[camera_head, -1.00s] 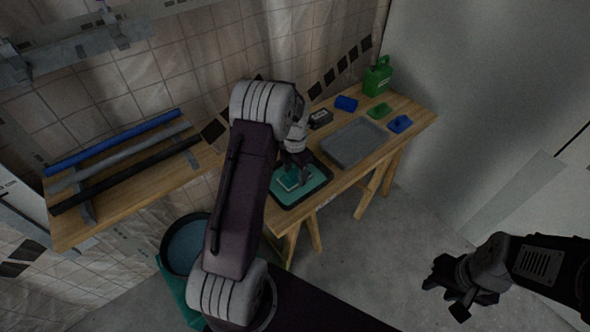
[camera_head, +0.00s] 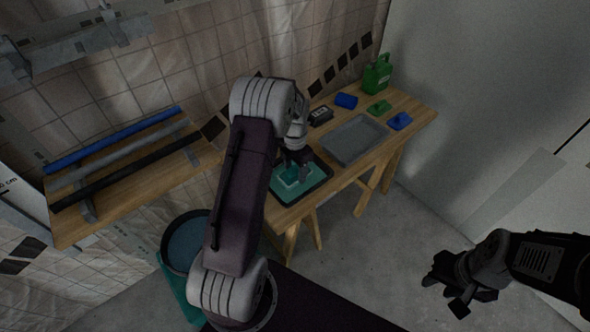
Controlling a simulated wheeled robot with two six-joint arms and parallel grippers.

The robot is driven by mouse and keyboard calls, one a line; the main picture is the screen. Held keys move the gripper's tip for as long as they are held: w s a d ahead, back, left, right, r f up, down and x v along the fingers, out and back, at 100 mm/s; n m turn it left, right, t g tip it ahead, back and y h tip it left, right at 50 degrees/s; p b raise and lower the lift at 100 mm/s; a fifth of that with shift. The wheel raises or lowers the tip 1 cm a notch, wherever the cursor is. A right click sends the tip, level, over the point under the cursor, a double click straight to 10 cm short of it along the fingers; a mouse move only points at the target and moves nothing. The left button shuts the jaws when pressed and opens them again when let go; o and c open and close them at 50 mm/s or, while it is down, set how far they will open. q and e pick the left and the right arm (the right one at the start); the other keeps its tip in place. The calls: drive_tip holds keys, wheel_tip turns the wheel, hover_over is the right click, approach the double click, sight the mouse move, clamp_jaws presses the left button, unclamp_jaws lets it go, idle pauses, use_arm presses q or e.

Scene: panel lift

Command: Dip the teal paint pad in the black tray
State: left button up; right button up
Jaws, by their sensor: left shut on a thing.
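The black tray (camera_head: 318,191) lies on the wooden trestle table, with teal paint inside it. The teal paint pad (camera_head: 290,176) is in my left gripper (camera_head: 298,168), which is shut on it over the tray. Whether the pad touches the paint I cannot tell.
A grey tray (camera_head: 354,139) lies right of the black tray. Behind are a dark box (camera_head: 320,116), a blue roll-like item (camera_head: 346,101), green (camera_head: 379,107) and blue (camera_head: 400,121) pads, and a green can (camera_head: 377,75). A bucket (camera_head: 186,243) stands lower left; tubes (camera_head: 125,137) lie left.

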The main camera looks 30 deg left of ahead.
sight(295, 167)
use_arm(q)
wheel_tip(295, 167, up, 8)
drive_tip(key=p, duration=0.6)
drive_tip(key=shift+f+p, duration=0.15)
drive_tip(key=shift+p, duration=0.25)
drive_tip(key=shift+f, duration=0.15)
